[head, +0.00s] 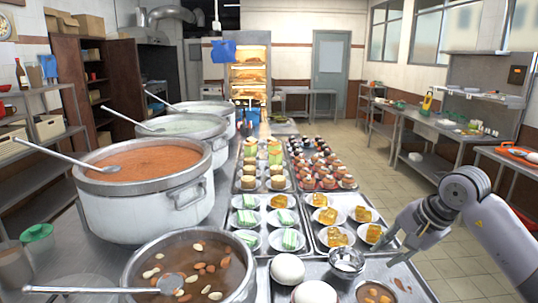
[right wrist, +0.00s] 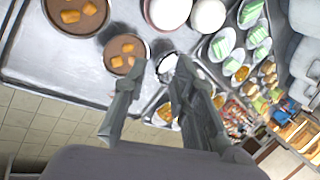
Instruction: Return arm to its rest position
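My right arm comes in from the right edge of the head view, light grey with rounded joints. Its gripper (head: 388,254) hangs over the right edge of the counter, to the right of a small white-filled bowl (head: 346,260). In the right wrist view the two dark fingers of the gripper (right wrist: 160,66) are apart, with nothing held between them. The small bowl (right wrist: 170,64) shows beyond the fingertips, partly hidden by the right finger. A brown bowl with orange pieces (right wrist: 125,54) lies beyond the left finger. My left gripper is in neither view.
Large stockpots (head: 150,185) with ladles line the counter's left. Trays with plated green-and-white pieces, orange pieces (head: 337,237) and small cakes fill the middle. White eggs (head: 287,268) sit near the front. The tiled floor (head: 405,190) right of the counter is open, up to side tables (head: 440,124).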

